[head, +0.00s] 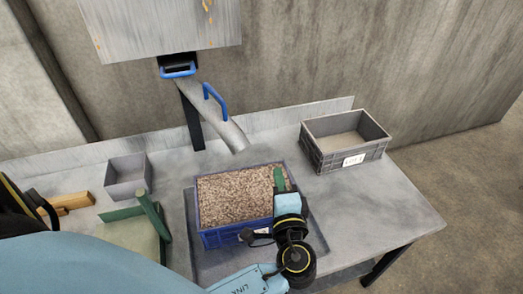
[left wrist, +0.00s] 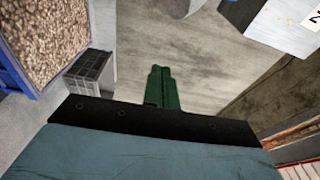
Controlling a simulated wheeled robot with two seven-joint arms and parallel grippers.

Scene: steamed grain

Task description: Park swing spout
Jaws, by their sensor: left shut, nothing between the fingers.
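The swing spout (head: 222,122) is a grey metal tube hanging below the hopper outlet, with a blue handle (head: 215,103) on its upper side. It slopes down to the right, its lower end just behind or over the far edge of the blue crate (head: 225,235); I cannot tell which. The crate is full of brown grain (head: 235,195). My left gripper (head: 280,181), with green fingers, is over the crate's right part, below and right of the spout, apart from it. Its fingers are shut and empty in the left wrist view (left wrist: 163,88). My right gripper is not in view.
The hopper (head: 165,28) has a blue-handled outlet (head: 178,70). A grey labelled crate (head: 345,140) stands back right. A small grey bin (head: 127,177), wooden pieces (head: 68,202) and a green-edged item (head: 135,232) lie left. The table's right front (head: 400,210) is clear.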

